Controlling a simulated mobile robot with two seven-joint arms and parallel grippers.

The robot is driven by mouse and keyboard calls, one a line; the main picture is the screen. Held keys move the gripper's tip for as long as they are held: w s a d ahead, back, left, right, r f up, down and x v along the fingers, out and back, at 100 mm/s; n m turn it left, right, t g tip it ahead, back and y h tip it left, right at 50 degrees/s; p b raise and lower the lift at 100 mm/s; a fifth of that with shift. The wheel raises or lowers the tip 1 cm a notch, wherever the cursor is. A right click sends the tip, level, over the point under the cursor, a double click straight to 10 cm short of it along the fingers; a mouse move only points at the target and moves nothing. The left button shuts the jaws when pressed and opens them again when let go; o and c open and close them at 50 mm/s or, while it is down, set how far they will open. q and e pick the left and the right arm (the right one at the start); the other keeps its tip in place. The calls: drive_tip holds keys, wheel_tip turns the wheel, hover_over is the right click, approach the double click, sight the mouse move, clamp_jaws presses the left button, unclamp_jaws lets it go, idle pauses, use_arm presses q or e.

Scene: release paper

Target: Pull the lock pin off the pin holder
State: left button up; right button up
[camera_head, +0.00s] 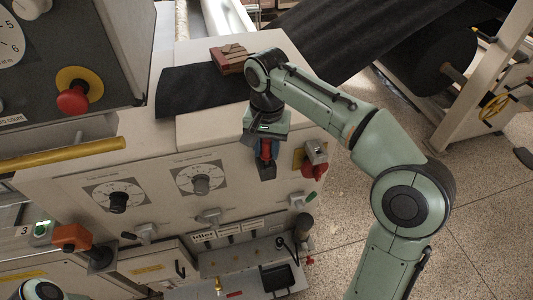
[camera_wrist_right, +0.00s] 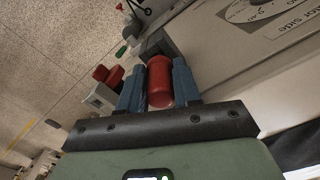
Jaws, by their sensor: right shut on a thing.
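The lock pin, a red cylinder (camera_head: 266,149), is between the fingers of my right gripper (camera_head: 266,160) at the front of the cream machine. In the right wrist view the red pin (camera_wrist_right: 159,84) sits between the two blue-grey fingers (camera_wrist_right: 158,88), which are shut on its sides. A dark grey block (camera_wrist_right: 154,45), seemingly the pin holder, is just beyond the pin. Whether the pin is still seated in it cannot be told. My left gripper is not in view.
A metal box with a red knob (camera_head: 315,170) is close to the right of my gripper. Dials (camera_head: 201,185) and levers (camera_head: 209,216) line the panel to the left. A brown block (camera_head: 229,59) lies on the machine top. Open floor (camera_head: 480,230) is at the right.

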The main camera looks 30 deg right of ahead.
sight(267, 141)
drive_tip(key=shift+r+p, duration=0.6)
drive_tip(key=shift+r, duration=0.55)
drive_tip(key=shift+w+r, duration=0.1)
drive_tip(key=shift+r, duration=0.8)
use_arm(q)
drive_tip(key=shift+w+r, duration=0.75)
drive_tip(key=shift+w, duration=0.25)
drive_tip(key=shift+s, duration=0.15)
